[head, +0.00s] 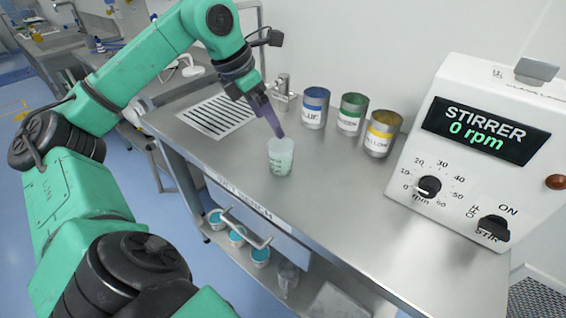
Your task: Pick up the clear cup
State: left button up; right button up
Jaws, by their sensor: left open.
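The clear cup (280,157) stands upright on the steel bench top. It is translucent, has dark markings on its side and looks pale green. My left gripper (278,133) reaches down from above, with its purple fingers at the cup's rim. The fingers overlap the rim in the head view, and I cannot tell whether they touch it. The gripper is open. My right gripper is not in view.
Blue (315,108), green (351,114) and yellow (382,134) labelled cans stand behind, to the right. A stirrer unit (470,150) reading 0 rpm fills the right side. The bench front is clear.

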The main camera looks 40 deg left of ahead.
aim_at(281, 147)
pick_arm(q)
jog(key=x, duration=1)
jog(key=shift+a+f, duration=0.15)
jog(key=shift+f, duration=0.2)
jog(key=c, duration=1.2)
notch_tip(281, 147, up, 20)
jog(key=p, duration=0.7)
jog(key=shift+p, duration=0.3)
